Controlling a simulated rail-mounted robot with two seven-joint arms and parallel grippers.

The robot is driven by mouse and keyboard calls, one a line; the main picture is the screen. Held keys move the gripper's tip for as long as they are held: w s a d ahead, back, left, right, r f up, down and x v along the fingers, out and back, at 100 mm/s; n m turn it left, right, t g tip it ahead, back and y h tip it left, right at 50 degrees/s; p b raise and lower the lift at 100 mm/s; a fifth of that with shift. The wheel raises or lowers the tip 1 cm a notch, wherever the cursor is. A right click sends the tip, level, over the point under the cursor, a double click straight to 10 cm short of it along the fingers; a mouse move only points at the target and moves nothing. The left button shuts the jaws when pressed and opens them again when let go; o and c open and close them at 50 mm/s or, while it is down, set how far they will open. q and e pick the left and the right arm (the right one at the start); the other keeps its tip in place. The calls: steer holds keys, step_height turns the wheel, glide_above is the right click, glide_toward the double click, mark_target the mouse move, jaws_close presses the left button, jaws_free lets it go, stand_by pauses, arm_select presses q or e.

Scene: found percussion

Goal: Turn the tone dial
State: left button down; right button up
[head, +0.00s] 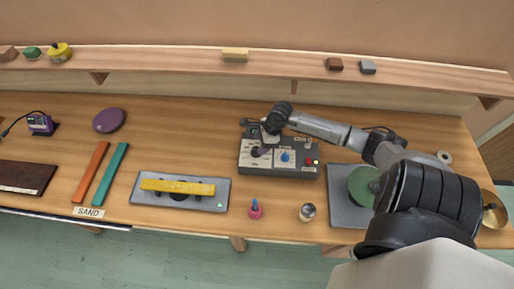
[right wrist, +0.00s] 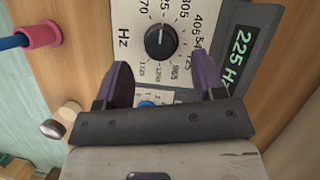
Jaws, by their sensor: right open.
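The tone dial (right wrist: 160,42) is a black knob with a white pointer line on a pale plate marked in Hz, in the right wrist view. It sits on the dark grey control box (head: 280,172), near the middle of the bench in the head view. My right gripper (right wrist: 162,72) is open, its two dark purple fingers apart and empty. The dial shows beyond the fingertips, between their lines, with no visible contact. My left gripper is not in view.
A green display (right wrist: 235,58) reads 225 Hz. A blue knob (head: 286,157) and a red button (head: 314,162) are on the same box. A pink holder (head: 255,210), a small metal-topped cylinder (head: 307,212) and a grey tray (head: 137,190) with a yellow bar stand nearby.

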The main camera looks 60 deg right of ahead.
mark_target(257, 148)
steer(key=shift+x, duration=2.15)
steer(key=c, duration=0.9)
